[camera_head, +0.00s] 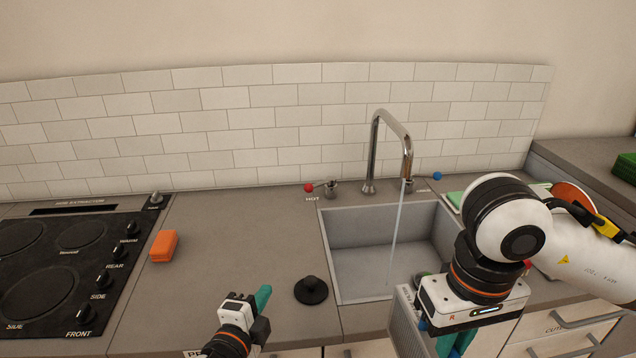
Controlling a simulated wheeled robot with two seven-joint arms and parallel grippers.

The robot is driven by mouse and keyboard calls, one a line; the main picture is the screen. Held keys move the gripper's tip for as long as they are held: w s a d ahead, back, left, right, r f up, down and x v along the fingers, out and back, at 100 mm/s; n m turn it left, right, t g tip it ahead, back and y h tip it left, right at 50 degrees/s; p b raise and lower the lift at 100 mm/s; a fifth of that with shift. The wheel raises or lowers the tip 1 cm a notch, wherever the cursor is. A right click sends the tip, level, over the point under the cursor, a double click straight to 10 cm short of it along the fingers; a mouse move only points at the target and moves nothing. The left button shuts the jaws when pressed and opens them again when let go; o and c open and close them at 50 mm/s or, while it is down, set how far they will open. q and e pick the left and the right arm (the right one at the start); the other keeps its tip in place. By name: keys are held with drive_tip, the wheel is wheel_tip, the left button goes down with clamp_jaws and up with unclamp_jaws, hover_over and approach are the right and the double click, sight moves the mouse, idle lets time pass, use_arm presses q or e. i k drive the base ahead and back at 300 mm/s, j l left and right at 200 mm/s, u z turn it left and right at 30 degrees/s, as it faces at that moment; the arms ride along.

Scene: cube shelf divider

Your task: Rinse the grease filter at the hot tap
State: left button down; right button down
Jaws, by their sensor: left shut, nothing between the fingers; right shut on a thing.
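The tap (375,150) arches over the sink (350,284), and a thin stream of water (397,225) falls from its spout into the basin. A red-tipped lever (309,188) stands by the word HOT at left of the tap, and a blue-tipped lever (437,176) is at right. My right gripper (452,342) is shut on a grey panel, which looks like the grease filter (404,325), at the sink's front edge; my wrist hides part of it. The panel is apart from the stream. My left gripper (262,302) is shut and empty over the counter's front.
A black round knobbed piece (311,291) sits on the counter left of the sink. An orange block (164,246) lies beside the black hob (60,262). The counter between hob and sink is mostly clear.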

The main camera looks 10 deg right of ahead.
sight(309, 188)
drive_tip(key=i+l, duration=0.25)
drive_tip(key=i, duration=0.15)
drive_tip(key=i+l, duration=0.3)
drive_tip(key=i, duration=0.15)
